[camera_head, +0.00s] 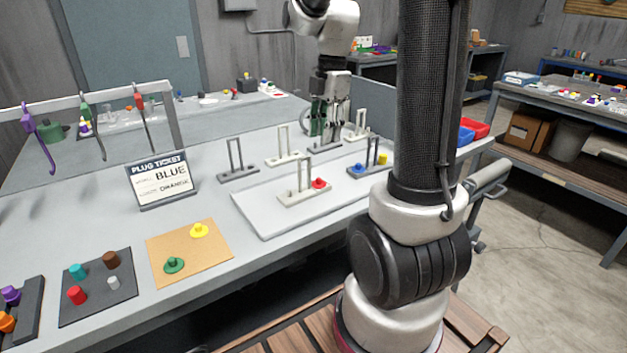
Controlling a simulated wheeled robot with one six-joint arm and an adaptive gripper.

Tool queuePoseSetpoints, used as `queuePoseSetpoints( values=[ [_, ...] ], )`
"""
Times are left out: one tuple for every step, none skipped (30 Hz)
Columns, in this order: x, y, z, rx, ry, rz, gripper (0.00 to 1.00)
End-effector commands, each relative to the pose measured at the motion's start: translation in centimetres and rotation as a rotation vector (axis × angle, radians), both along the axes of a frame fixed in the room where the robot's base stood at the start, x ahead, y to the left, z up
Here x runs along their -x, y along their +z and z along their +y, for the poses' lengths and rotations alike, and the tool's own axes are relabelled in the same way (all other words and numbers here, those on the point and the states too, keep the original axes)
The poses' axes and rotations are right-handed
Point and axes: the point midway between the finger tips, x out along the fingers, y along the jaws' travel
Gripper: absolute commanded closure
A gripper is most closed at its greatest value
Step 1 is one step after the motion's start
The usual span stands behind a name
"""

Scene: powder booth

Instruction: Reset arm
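My gripper (329,132) points down over the back middle of the workbench (208,228), next to grey upright racks. Its fingers are small and dark against the rack behind, so I cannot tell whether they are apart or hold anything. My arm rises in front on the right and bends back over the bench. It hides part of the bench's right side.
A white tray (262,222) bears a rack with a red plug (319,183). A ticket (161,179) reads BLUE and ORANGE. A tan mat (190,262) holds yellow and green plugs; a dark mat (97,303) holds several more. Hooks hang from a rail (88,98) at left.

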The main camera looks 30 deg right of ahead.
Motion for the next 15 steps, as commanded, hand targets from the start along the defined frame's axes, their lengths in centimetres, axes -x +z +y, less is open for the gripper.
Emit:
queuePoseSetpoints(
  values=[
    [0.00, -0.01, 0.00, 0.000, 0.000, 0.000, 0.65],
    [0.00, -0.01, 0.00, 0.000, 0.000, 0.000, 0.65],
    [0.00, -0.02, 0.00, 0.000, 0.000, 0.000, 0.65],
    [0.00, -0.02, 0.00, 0.000, 0.000, 0.000, 0.65],
    [0.00, -0.02, 0.01, 0.000, 0.000, 0.000, 0.65],
    [0.00, -0.02, 0.00, 0.000, -0.001, 0.000, 0.65],
    [0.00, -0.02, 0.00, 0.000, -0.007, 0.001, 0.65],
    [0.00, -0.02, 0.00, 0.000, -0.019, 0.002, 0.65],
    [0.00, -0.02, 0.00, 0.001, -0.049, 0.006, 0.65],
    [-0.02, -0.02, 0.00, 0.001, -0.084, 0.009, 0.65],
    [-0.05, -0.02, -0.01, 0.002, -0.130, 0.013, 0.65],
    [-0.11, -0.02, -0.06, 0.005, -0.210, 0.020, 0.65],
    [-0.06, -0.09, -0.10, 0.008, -0.283, 0.028, 0.65],
    [0.14, -0.31, -0.13, 0.012, -0.366, 0.041, 0.65],
    [0.64, -0.77, -0.15, 0.019, -0.488, 0.065, 0.65]
  ],
)
